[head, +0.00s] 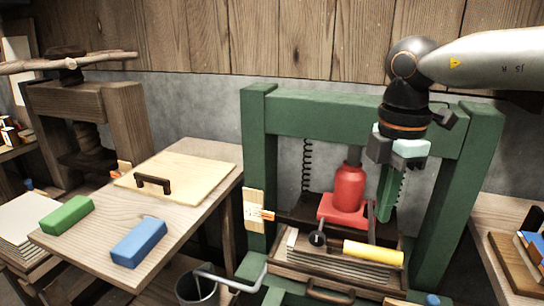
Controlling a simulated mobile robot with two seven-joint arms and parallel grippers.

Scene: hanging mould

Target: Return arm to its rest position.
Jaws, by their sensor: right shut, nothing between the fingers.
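My right arm comes in from the upper right, and my right gripper (396,155) points down in front of the right part of the green press frame (340,115). The gripper is shut with nothing held, above and to the right of the red jack (349,188). It hides part of the frame's crossbeam and the top of the right spring. My left gripper is not in view.
At left, a wooden table (190,215) bears a green block (67,215), a blue block (139,241) and a handled board (195,175). A metal bucket (197,289) stands below. Another bench (500,225) is at right.

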